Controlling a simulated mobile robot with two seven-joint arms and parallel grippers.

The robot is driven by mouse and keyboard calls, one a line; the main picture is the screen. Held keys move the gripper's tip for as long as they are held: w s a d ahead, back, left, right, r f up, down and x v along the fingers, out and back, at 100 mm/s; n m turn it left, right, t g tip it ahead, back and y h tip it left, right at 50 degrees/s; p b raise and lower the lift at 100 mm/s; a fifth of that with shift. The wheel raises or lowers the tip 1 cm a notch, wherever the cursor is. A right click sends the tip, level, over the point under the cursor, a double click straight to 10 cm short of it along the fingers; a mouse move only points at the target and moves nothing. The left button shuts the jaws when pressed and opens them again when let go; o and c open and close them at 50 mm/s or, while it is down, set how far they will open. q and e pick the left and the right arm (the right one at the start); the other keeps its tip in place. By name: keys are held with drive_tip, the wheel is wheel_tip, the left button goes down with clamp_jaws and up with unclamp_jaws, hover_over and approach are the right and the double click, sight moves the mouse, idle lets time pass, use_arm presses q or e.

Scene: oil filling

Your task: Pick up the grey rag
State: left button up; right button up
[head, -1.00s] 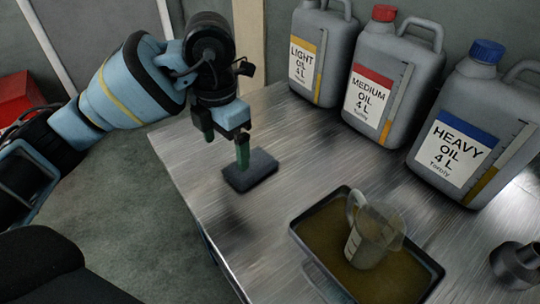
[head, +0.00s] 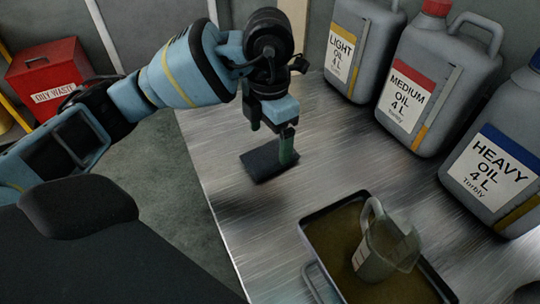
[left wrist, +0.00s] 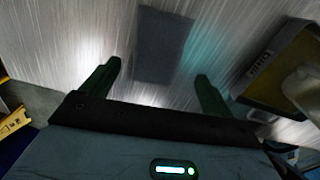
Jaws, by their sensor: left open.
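The grey rag (head: 268,165) is a dark, flat, folded rectangle lying on the metal table near its left edge. It also shows in the left wrist view (left wrist: 165,45), ahead of and between the fingers. My left gripper (head: 271,140) is open and empty, with its green fingers at the rag's far side. One fingertip overlaps the rag's right end in the head view; I cannot tell whether it touches. In the left wrist view the open fingers (left wrist: 157,72) are wider apart than the rag. My right gripper is not in view.
A tray (head: 310,232) holding a clear measuring jug (head: 385,250) stands to the right of the rag. Several oil jugs, including medium oil (head: 425,85), line the back. A red oily-waste bin (head: 50,75) is beyond the table. Table between rag and jugs is clear.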

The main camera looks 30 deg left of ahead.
sight(270, 154)
use_arm(q)
drive_tip(key=f, duration=0.5)
drive_tip(key=shift+w+a, duration=0.1)
drive_tip(key=shift+w, duration=0.15)
drive_tip(key=shift+c, duration=0.2)
drive_tip(key=c, duration=1)
